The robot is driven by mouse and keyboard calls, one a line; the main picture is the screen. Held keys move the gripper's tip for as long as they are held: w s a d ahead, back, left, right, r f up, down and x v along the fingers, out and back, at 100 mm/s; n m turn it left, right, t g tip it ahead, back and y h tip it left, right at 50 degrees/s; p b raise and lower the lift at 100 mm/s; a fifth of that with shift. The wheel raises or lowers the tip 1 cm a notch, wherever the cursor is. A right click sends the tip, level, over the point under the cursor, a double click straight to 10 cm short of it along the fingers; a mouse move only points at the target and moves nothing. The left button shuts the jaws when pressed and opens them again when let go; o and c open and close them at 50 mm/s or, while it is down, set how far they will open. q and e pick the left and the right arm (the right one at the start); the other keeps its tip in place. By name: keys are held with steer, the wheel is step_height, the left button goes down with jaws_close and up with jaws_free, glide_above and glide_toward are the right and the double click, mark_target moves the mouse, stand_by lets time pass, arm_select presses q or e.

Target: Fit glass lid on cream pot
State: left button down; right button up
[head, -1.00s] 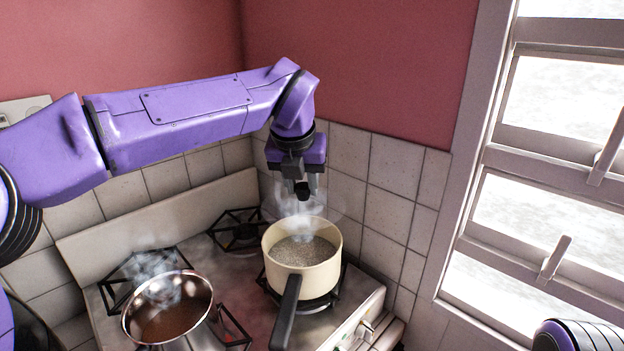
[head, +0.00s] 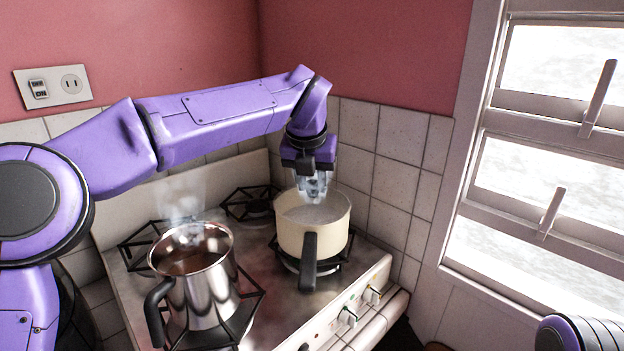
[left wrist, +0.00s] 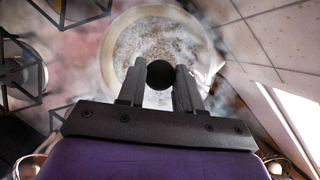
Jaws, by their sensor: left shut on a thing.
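My left gripper (head: 316,190) is directly over the pot and points down. In the left wrist view its two fingers (left wrist: 160,88) are shut on the black knob (left wrist: 160,74) of the glass lid. The clear glass is hard to make out against the steam and the pot's grainy contents. The pot's rim (left wrist: 112,50) rings the knob in that view. I cannot tell whether the lid touches the rim. My right gripper is out of view.
A steaming steel pot (head: 205,285) with brown contents stands on the front-left burner. Tiled walls (head: 385,190) close in behind and right of the cream pot. A window is at right.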

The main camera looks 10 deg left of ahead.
arm_select(q)
steer(key=shift+w+f, duration=0.2)
steer(key=shift+w, duration=0.1)
steer(key=shift+s, duration=0.15)
steer(key=shift+f, duration=0.3)
steer(key=c, duration=0.7)
jaws_free()
